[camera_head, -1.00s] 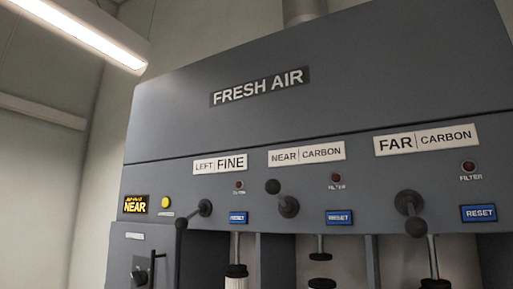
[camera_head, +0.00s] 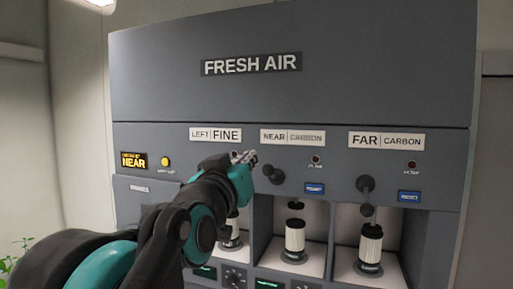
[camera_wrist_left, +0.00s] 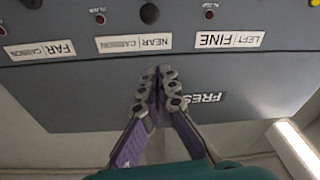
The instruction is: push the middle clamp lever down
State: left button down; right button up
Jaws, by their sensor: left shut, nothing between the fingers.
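The middle clamp lever (camera_head: 277,176), black with a round knob, sits under the NEAR CARBON label. Its knob end points up and left. My left gripper (camera_head: 252,157) is shut and empty, just above and left of that knob; I cannot tell whether they touch in the head view. The left wrist view is upside down: the shut fingertips (camera_wrist_left: 165,71) are in front of the panel, and the dark knob (camera_wrist_left: 149,13) of the middle lever shows beyond them, apart in the picture. My right gripper is not in view.
My left arm hides the left lever. White filter cartridges (camera_head: 295,237) stand in the bays below. Blue reset buttons (camera_head: 314,188) and red filter lamps (camera_head: 316,159) are close by on the panel.

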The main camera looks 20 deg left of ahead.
pick_arm(q)
jog(key=shift+w+r, duration=0.1)
jog(key=shift+w, duration=0.05)
jog(key=r+p, duration=0.2)
send_over(270, 172)
jog(key=a, duration=0.2)
jog(key=f, duration=0.4)
jog(key=shift+s+d+f, duration=0.2)
jog(key=shift+s+d, duration=0.05)
jog(key=shift+s, duration=0.1)
